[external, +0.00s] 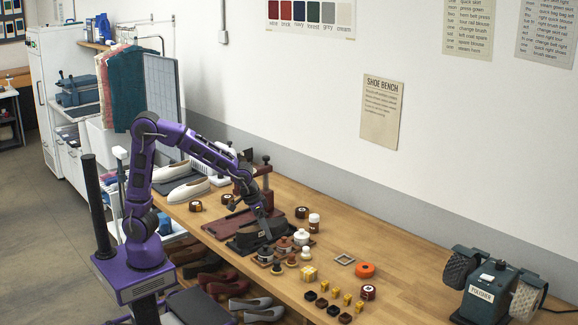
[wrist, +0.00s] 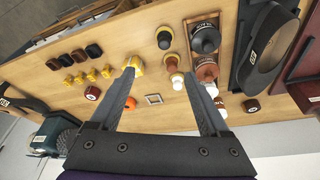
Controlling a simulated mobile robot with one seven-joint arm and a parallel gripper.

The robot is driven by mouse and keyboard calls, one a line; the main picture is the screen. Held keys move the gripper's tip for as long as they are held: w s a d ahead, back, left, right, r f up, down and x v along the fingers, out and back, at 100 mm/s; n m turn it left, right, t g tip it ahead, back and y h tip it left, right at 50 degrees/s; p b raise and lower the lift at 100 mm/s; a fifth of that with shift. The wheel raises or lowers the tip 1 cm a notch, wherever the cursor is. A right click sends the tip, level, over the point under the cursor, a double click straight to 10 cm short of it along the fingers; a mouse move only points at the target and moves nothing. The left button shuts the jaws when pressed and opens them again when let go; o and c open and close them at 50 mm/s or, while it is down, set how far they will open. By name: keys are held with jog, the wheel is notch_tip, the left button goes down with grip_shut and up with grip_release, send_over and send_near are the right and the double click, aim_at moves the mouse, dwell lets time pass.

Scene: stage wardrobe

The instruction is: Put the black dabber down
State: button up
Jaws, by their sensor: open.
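The black dabber (wrist: 164,38), a dark round top on a pale wooden base, stands on the bench in the wrist view, beyond my fingertips. In the external view it appears to be the dark-topped piece (external: 277,268) at the front of the dabber row. My gripper (wrist: 159,75) is open, with nothing between its fingers; in the external view its end (external: 267,232) is above the bench, near the jars. A brown dabber (wrist: 173,63) and a white-topped one (wrist: 177,81) stand near the right finger. A yellow block (wrist: 134,62) shows at the left fingertip.
Black (wrist: 205,38), brown (wrist: 207,70) and white (wrist: 214,101) containers stand beside the dabbers. A dark shoe (wrist: 268,45) lies beyond them. Several small yellow and dark pieces, an orange ring (external: 365,270) and a square frame (external: 344,259) lie rightward. The polisher (external: 494,287) stands at right; bare wood lies before it.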

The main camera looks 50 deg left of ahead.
jog(key=b, duration=0.1)
send_near(276, 262)
jog(key=x, duration=0.5)
jog(key=shift+w+d+f, duration=0.1)
jog(key=shift+w+d, duration=0.1)
jog(key=shift+d, duration=0.1)
jog(key=shift+a+b+x, duration=0.2)
jog(key=shift+b+x, duration=0.1)
jog(key=shift+x, duration=1)
jog(key=shift+a+b+x, duration=0.15)
jog(key=shift+b+x, duration=0.1)
jog(key=shift+x, duration=1.1)
jog(key=shift+c, duration=0.3)
jog(key=shift+s, duration=0.15)
grip_shut()
